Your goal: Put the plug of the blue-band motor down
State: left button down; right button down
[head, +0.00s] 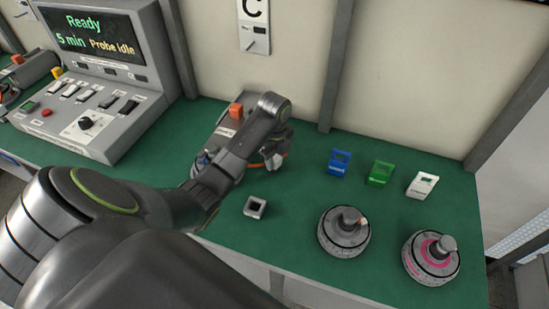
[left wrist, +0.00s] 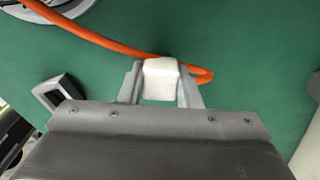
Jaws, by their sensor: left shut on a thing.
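My left gripper (head: 277,157) is over the green bench, low near its back, and partly hidden by its own arm in the head view. In the left wrist view its fingers (left wrist: 161,88) are shut on a white plug (left wrist: 161,78). An orange cable (left wrist: 105,42) runs from the plug's side towards a round grey motor (left wrist: 62,10) at the top left. I cannot tell whether the plug touches the bench. My right gripper is not in view.
A grey square socket (head: 255,207) stands near the front edge. Blue (head: 338,162), green (head: 379,173) and white (head: 422,185) holders stand right. Two motors, one plain grey (head: 343,232) and one pink-banded (head: 431,258), sit at front right. A tester console (head: 95,90) stands left.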

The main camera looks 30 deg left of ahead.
aim_at(275, 157)
pick_arm(q)
jog(key=c, duration=1.1)
grip_release()
jog(key=shift+f, duration=0.15)
jog(key=shift+o, duration=0.2)
jog(key=shift+r, duration=0.55)
notch_tip(275, 157, up, 4)
jog(key=shift+f, duration=0.15)
notch_tip(275, 157, up, 6)
jog(key=p, duration=0.5)
jog(key=shift+f+p, duration=0.2)
jog(key=shift+p, duration=0.15)
jog(key=shift+r+p, duration=1)
jog(key=shift+s+f, duration=0.1)
